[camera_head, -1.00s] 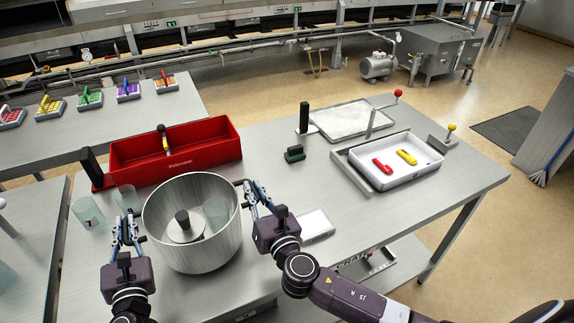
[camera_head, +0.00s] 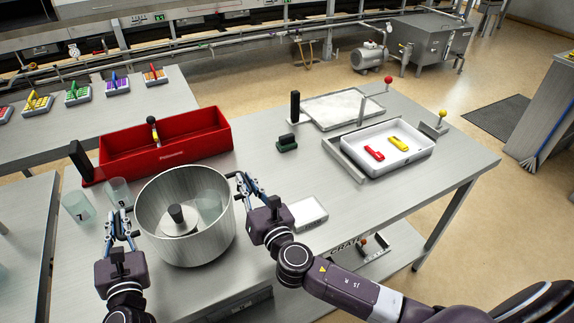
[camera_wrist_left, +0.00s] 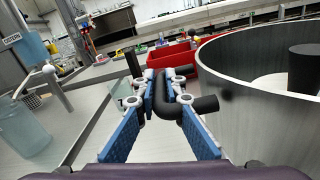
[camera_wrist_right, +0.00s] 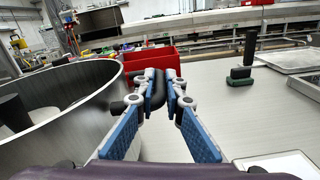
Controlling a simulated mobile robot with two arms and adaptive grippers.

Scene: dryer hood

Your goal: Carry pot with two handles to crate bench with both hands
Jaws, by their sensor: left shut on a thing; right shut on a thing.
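The metal pot (camera_head: 187,242) is a wide grey cylinder, upright over the steel table, with a black-knobbed disc (camera_head: 178,222) and a clear cup (camera_head: 209,204) inside. My left gripper (camera_head: 120,216) is shut on its black left handle, which also shows in the left wrist view (camera_wrist_left: 203,104). My right gripper (camera_head: 242,182) is shut on its right handle, seen in the right wrist view (camera_wrist_right: 150,92). Whether the pot's base touches the table I cannot tell. A lower shelf (camera_head: 395,251) under the table's right part carries lettering beginning "CRAT".
A red bin (camera_head: 165,152) stands behind the pot. Clear cups (camera_head: 77,206) stand to its left. A white tray (camera_head: 388,158) with a red and a yellow piece lies to the right. A small white tray (camera_head: 306,213) lies beside my right gripper. The table between is mostly clear.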

